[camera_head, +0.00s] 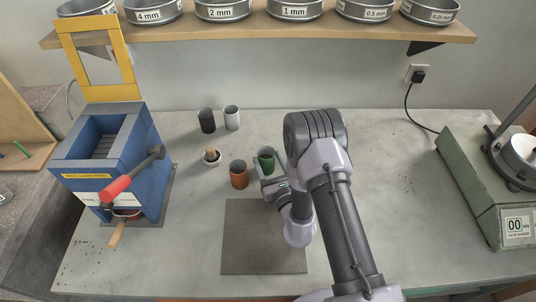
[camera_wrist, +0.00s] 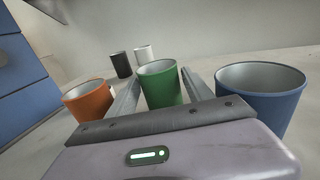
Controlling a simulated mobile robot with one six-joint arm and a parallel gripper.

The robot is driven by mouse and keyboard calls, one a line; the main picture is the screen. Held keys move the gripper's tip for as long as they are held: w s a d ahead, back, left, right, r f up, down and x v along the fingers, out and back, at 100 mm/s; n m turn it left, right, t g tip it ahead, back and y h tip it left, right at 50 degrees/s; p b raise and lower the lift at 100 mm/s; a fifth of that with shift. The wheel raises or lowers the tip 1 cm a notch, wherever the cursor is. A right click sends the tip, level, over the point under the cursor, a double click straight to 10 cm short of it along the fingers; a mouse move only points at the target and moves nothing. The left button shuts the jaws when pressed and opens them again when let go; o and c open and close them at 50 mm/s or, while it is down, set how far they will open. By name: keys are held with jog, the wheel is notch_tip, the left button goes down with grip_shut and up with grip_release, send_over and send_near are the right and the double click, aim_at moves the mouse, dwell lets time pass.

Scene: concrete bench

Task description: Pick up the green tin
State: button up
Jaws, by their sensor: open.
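The green tin (camera_wrist: 161,88) stands upright and open-topped, centred between my fingers in the wrist view. In the head view the green tin (camera_head: 266,161) is just left of my arm, its lower part partly hidden by the gripper. My gripper (camera_wrist: 160,73) is open and low over the bench, one finger on each side of the tin. I cannot tell whether either finger touches it.
An orange tin (camera_head: 239,174) is close on the left; a blue tin (camera_wrist: 262,94) is close on the right. Black (camera_head: 206,120) and white (camera_head: 232,118) tins stand behind.

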jog(key=shift+s, duration=0.25)
jog(key=shift+c, duration=0.9)
grip_shut()
jog(key=shift+r, duration=0.15)
